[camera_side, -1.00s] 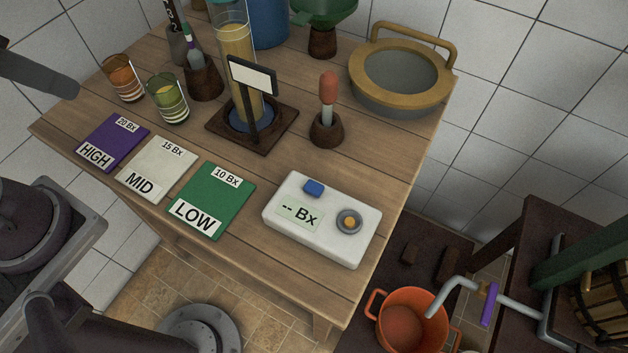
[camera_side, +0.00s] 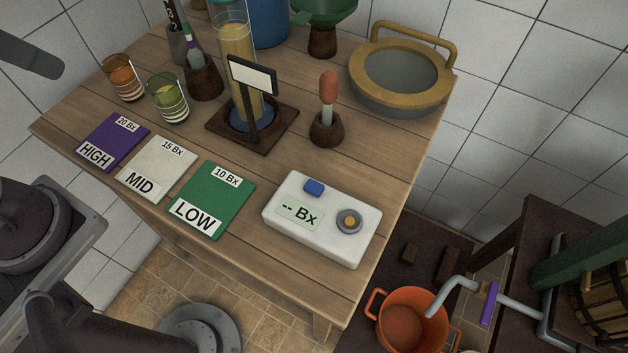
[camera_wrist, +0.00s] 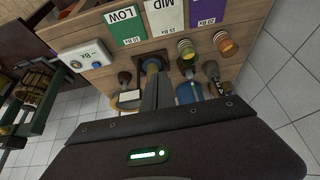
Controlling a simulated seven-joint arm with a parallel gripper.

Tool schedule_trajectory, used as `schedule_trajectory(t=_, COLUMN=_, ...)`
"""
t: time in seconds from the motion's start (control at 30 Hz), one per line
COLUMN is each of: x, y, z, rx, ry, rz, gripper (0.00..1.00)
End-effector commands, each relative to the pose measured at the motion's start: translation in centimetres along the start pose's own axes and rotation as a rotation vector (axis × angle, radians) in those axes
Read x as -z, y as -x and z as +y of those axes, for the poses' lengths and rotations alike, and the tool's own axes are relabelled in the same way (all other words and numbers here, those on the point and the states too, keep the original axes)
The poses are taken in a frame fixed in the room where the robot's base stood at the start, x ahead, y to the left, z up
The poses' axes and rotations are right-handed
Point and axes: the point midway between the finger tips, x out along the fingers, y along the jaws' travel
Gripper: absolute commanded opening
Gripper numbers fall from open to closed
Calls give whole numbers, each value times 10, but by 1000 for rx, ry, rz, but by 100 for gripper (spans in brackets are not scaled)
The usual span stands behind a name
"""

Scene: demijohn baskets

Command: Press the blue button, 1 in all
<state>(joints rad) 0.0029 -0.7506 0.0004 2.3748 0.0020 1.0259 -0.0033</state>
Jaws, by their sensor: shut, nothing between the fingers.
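The blue button (camera_side: 314,187) is a small raised block on top of a white meter (camera_side: 356,251), near its back left corner. The meter lies on the wooden table, its display reading "-- Bx", with a round grey-and-amber sample well at its right. In the wrist view the meter (camera_wrist: 87,52) is at upper left, and the blue button (camera_wrist: 76,64) shows small on it. My gripper (camera_wrist: 157,80) shows in the wrist view with its dark fingers together and empty. It is well apart from the button. Its fingertips are not seen in the side view.
Purple HIGH (camera_side: 113,136), white MID (camera_side: 157,165) and green LOW (camera_side: 214,193) cards lie along the front edge. A red-bulbed dropper (camera_side: 328,88), a cylinder with a sign (camera_side: 253,76), two glasses and a wooden-rimmed basin (camera_side: 364,85) stand behind. Table around the meter is clear.

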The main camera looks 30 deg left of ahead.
Motion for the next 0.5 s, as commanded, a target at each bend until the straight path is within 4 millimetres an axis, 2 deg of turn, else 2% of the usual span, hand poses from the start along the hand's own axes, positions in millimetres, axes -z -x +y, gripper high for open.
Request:
schedule_trajectory(t=0.03, x=12, y=18, z=0, rx=0, ry=0, rz=10, gripper=0)
schedule_trajectory(t=0.07, x=17, y=18, z=1, rx=13, ry=-105, rz=4, gripper=0)
schedule_trajectory(t=0.1, x=26, y=12, z=3, rx=40, ry=-324, rz=4, gripper=0)
schedule_trajectory(t=0.27, x=66, y=-3, z=24, rx=128, ry=-1174, rz=14, gripper=0)
schedule_trajectory(t=0.3, x=76, y=-7, z=33, rx=148, ry=-1391, rz=16, gripper=0)
schedule_trajectory(t=0.37, x=90, y=-13, z=48, rx=177, ry=-1718, rz=22, gripper=0)
schedule_trajectory(t=0.5, x=116, y=-27, z=96, rx=263, ry=-2480, rz=52, gripper=0)
